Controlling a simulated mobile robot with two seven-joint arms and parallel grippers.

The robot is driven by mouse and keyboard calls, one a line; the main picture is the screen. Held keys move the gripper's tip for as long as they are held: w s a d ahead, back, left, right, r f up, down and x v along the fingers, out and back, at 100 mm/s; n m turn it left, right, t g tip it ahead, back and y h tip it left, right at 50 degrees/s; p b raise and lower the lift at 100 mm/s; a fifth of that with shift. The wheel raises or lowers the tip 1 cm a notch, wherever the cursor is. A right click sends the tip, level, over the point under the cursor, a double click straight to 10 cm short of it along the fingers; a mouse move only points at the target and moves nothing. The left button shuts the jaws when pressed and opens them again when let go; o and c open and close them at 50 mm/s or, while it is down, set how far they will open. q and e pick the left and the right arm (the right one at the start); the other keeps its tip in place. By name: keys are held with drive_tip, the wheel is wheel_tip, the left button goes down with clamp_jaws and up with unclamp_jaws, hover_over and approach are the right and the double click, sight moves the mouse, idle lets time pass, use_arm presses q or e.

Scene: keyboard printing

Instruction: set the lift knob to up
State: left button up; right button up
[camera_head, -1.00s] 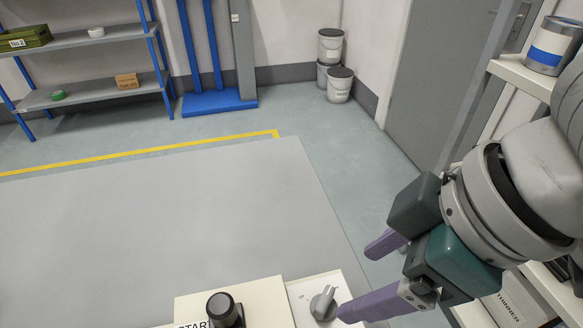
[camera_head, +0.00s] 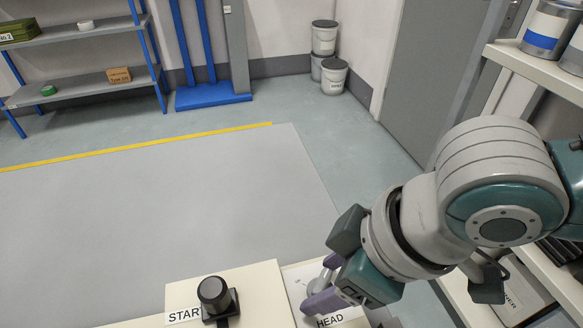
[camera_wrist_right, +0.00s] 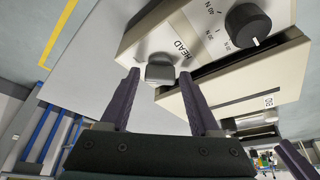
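The lift knob appears to be the grey knob (camera_wrist_right: 160,70) beside the HEAD label on the cream panel (camera_wrist_right: 140,30). In the head view the knob (camera_head: 312,287) is partly hidden by my right gripper (camera_head: 322,286). In the right wrist view my right gripper (camera_wrist_right: 160,76) has its two purple fingers apart, with the knob between the fingertips. I see a gap on each side and no clear contact. I cannot read the knob's setting.
A black round control (camera_head: 214,295) stands by the START label to the left. A black dial (camera_wrist_right: 248,25) with force markings shows in the right wrist view. White shelves with cans (camera_head: 545,25) stand at the right. The grey floor area beyond the panel is clear.

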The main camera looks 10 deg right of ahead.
clamp_jaws()
